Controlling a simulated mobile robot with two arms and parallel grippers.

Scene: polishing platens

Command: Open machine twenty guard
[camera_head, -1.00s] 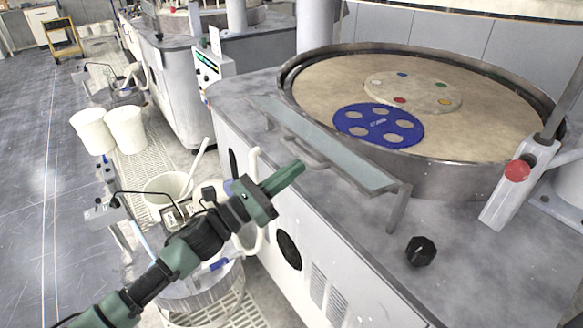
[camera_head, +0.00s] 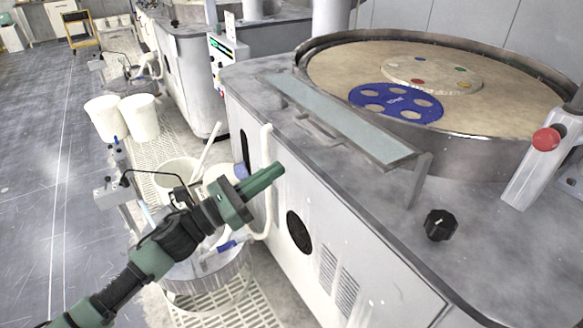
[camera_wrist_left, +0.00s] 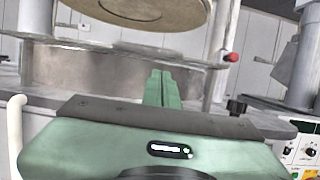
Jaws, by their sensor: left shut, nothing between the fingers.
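The guard (camera_head: 345,122) is a long, narrow, translucent pane in a grey frame along the near side of the round polishing platen (camera_head: 470,85). It lies low and slanted, with a grey bar handle (camera_head: 316,131) on its near side. My left gripper (camera_head: 276,170) is shut and empty. It appears below and left of the handle, in front of the machine's side, apart from the guard. In the left wrist view its green fingers (camera_wrist_left: 163,88) are together with nothing between them. My right gripper is not in view.
A red button (camera_head: 545,139) on a grey post stands at the right, and a black knob (camera_head: 440,225) sits on the machine top. A blue carrier disc (camera_head: 396,101) lies on the platen. White buckets (camera_head: 139,117) and a pale hose are at the left. The floor at far left is clear.

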